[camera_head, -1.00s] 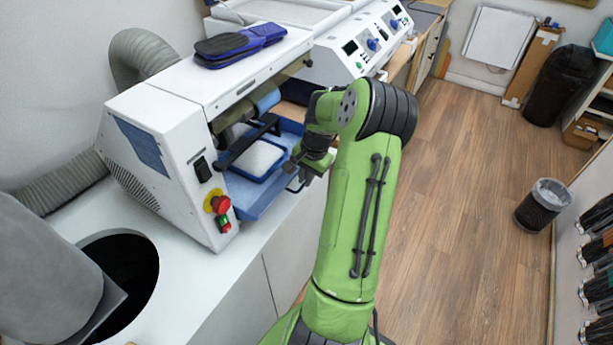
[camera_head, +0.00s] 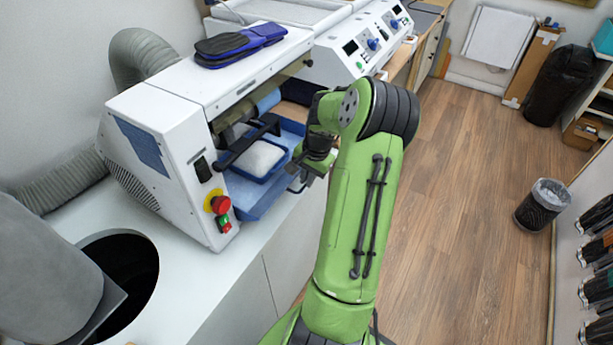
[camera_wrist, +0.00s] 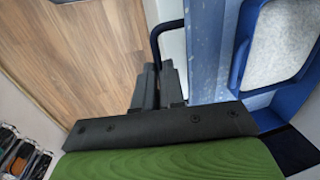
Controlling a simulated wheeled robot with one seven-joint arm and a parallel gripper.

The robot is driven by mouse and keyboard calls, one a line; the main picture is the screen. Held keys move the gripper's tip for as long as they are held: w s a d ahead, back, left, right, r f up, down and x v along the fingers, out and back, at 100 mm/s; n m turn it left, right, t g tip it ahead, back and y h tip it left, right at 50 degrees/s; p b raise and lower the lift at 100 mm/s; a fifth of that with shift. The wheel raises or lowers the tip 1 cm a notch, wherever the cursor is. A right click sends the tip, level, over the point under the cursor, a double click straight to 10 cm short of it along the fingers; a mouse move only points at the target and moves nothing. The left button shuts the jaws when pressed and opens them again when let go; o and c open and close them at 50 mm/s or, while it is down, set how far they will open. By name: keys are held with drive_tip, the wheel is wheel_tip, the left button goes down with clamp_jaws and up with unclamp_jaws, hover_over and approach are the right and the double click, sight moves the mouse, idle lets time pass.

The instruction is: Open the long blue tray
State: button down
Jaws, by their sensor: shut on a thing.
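The long blue tray (camera_head: 250,203) juts from the front of the white machine. It also shows in the wrist view (camera_wrist: 208,50). A smaller blue frame with a white pad (camera_head: 261,158) sits on it; the pad shows at the right of the wrist view (camera_wrist: 282,42). A dark curved handle (camera_wrist: 156,34) stands at the tray's outer edge. My gripper (camera_wrist: 158,68) is shut on this handle in the wrist view. In the head view my arm partly hides the gripper (camera_head: 297,183) and the tray's far end.
The white machine (camera_head: 175,125) has a red button (camera_head: 221,205) on its side. A second white machine (camera_head: 358,50) stands behind. The wooden floor (camera_head: 460,190) to the right is clear, with a bin (camera_head: 540,207) farther off.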

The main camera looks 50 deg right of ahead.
drive_tip(key=s+d, duration=0.1)
drive_tip(key=s, duration=1.2)
drive_tip(key=shift+d, duration=0.15)
drive_tip(key=shift+w+r, duration=0.1)
drive_tip(key=c, duration=1.2)
unclamp_jaws()
drive_tip(key=s+r+p, duration=0.1)
drive_tip(key=r, duration=0.4)
drive_tip(key=s+r+p, duration=0.1)
drive_tip(key=r, duration=0.4)
drive_tip(key=s+r+p, duration=0.1)
drive_tip(key=r, duration=0.4)
drive_tip(key=shift+d+r, duration=0.1)
drive_tip(key=shift+r, duration=0.1)
